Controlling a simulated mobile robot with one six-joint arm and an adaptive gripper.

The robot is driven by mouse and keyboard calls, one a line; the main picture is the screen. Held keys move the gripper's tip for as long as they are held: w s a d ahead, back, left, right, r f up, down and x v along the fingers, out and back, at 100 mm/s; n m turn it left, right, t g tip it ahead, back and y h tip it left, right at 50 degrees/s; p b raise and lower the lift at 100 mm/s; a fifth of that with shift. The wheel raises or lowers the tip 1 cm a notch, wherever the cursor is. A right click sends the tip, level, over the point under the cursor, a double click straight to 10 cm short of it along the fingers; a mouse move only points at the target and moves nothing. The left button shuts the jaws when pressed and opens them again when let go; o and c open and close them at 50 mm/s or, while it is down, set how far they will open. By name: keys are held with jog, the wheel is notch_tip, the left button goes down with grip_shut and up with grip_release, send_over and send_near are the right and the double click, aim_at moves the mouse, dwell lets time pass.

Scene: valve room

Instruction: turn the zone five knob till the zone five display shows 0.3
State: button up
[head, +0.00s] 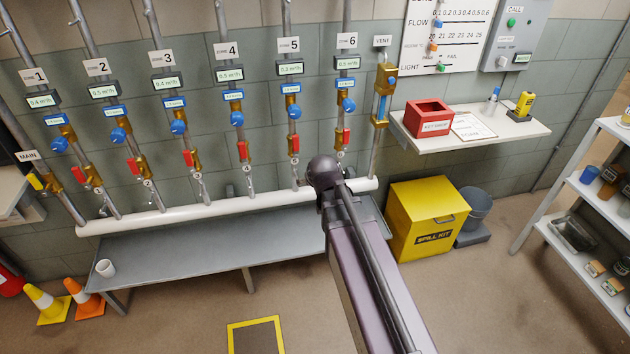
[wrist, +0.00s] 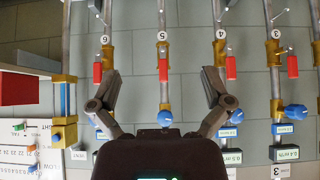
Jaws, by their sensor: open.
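The zone five knob (head: 294,112) is blue and sits on the fifth riser pipe, above a red lever handle (head: 294,145). The zone five display (head: 290,68) is above it, below the 5 sign (head: 289,45); its digits are too small to read surely. In the wrist view, turned upside down, the blue knob (wrist: 165,118) shows between the finger bases, just beyond the gripper's dark body, which hides the display. My gripper (wrist: 162,76) is open and empty, its fingers spread either side of the zone five pipe in the picture. The head view does not clearly show the fingers.
Neighbouring pipes carry similar blue knobs for zone four (head: 237,118) and zone six (head: 348,105). A white horizontal pipe (head: 230,206) and grey bench (head: 200,245) run below. A yellow spill kit box (head: 428,215) stands right of my arm. Cones (head: 45,303) stand at left.

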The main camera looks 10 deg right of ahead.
jog(key=shift+s+r+g+p, duration=0.15)
jog(key=shift+s+g+p, duration=0.25)
jog(key=shift+s, duration=0.45)
jog(key=shift+s+r+g+p, duration=0.15)
jog(key=shift+s+g+p, duration=0.25)
jog(key=shift+s, duration=0.4)
jog(key=s+r+g+p, duration=0.3)
jog(key=s+g+p, duration=0.3)
jog(key=s, duration=0.8)
jog(key=shift+r, duration=0.3)
